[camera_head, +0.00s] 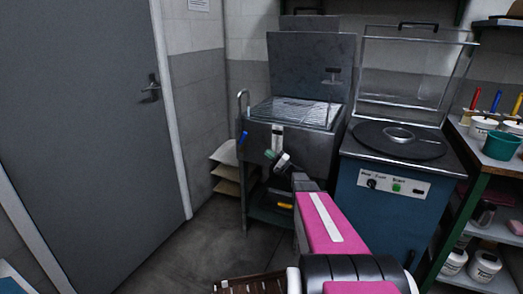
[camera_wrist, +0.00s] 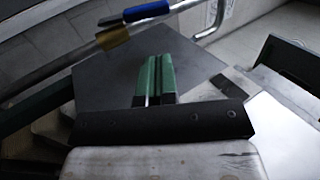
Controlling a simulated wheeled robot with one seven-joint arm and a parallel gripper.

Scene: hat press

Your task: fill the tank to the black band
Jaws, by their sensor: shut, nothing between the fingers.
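The metal tank (camera_head: 310,147) stands against the back wall with its lid raised and a wire rack (camera_head: 298,110) in its top. A pale upright gauge strip (camera_head: 277,136) with dark marks is on its front; the water level and the black band cannot be made out. A bent pipe (camera_head: 240,101) rises at the tank's left side, with a blue lever (camera_head: 244,137). In the wrist view the blue lever (camera_wrist: 150,10) and a brass fitting (camera_wrist: 114,38) sit on the pipe, beyond my fingertips. My gripper (camera_head: 269,154), with green fingers (camera_wrist: 153,60), is shut and empty before the tank front, apart from the lever.
A blue machine (camera_head: 380,212) with a raised clear cover and a front button panel stands right of the tank. A green-framed shelf (camera_head: 449,204) with pots is at far right. A grey door (camera_head: 80,120) is at left. Some floor (camera_head: 213,234) is clear near the door.

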